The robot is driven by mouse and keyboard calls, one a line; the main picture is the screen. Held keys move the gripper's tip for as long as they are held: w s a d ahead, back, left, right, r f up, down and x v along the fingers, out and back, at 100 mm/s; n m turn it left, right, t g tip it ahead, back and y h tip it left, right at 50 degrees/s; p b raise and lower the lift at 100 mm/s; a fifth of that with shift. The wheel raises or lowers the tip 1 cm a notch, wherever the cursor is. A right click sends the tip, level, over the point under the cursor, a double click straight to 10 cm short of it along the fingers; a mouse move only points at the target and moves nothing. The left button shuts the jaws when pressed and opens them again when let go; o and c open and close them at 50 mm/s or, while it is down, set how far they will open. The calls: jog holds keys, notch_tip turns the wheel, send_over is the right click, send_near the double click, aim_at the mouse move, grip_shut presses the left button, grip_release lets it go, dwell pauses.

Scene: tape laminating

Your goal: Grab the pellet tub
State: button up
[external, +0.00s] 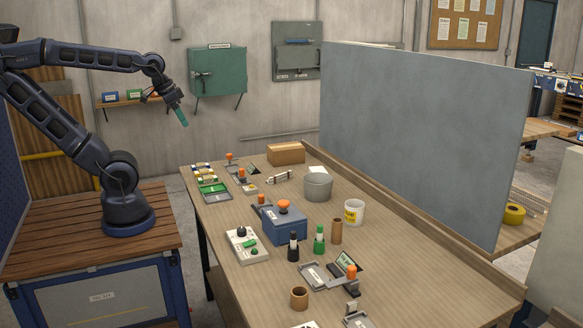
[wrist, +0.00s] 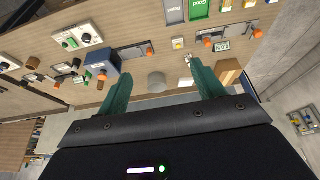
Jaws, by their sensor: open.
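A small white tub with a yellow label (external: 354,213), which looks like the pellet tub, stands upright on the workbench in the external view, right of the middle. I cannot make it out in the wrist view. A grey round container (external: 318,187) stands just behind it to the left; it also shows in the wrist view (wrist: 157,83) between the fingers. My gripper (external: 183,117) is high in the air beyond the bench's far left end, well away from the tub. In the wrist view its green fingers (wrist: 158,74) are spread apart with nothing between them.
The workbench (external: 400,275) holds a blue box with an orange button (external: 283,222), a brown cylinder (external: 337,231), black and green bottles (external: 319,239) and a cardboard box (external: 286,153). A tall grey partition (external: 420,135) stands along the right side. Bare wood lies right of the tub.

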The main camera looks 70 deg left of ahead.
aim_at(361, 221)
jog(key=w+d+f+n+g+h, duration=0.1)
jog(key=w+d+f+n+h, duration=0.25)
jog(key=w+d, duration=0.5)
jog(key=w+d+f+n+g+h, duration=0.15)
jog(key=w+d+n+h, duration=0.35)
jog(key=w, duration=0.6)
jog(key=w+d+f+n+h, duration=0.2)
jog(key=w+d+f, duration=0.1)
jog(key=w+d, duration=0.6)
jog(key=w+d+f+n+t, duration=0.1)
jog(key=w+d+f+n, duration=0.1)
jog(key=w+f+n, duration=0.2)
jog(key=w+d+f+n+t, duration=0.1)
jog(key=w+f+n, duration=0.3)
jog(key=w+f, duration=0.6)
jog(key=w+d+f+n+t+h, duration=0.1)
jog(key=w+f+n, duration=0.4)
jog(key=f, duration=0.5)
jog(key=shift+w+d+t, duration=0.8)
jog(key=shift+w+t, duration=0.1)
jog(key=shift+t, duration=0.05)
jog(key=shift+x, duration=3.75)
jog(key=shift+s, duration=0.2)
jog(key=c, duration=0.8)
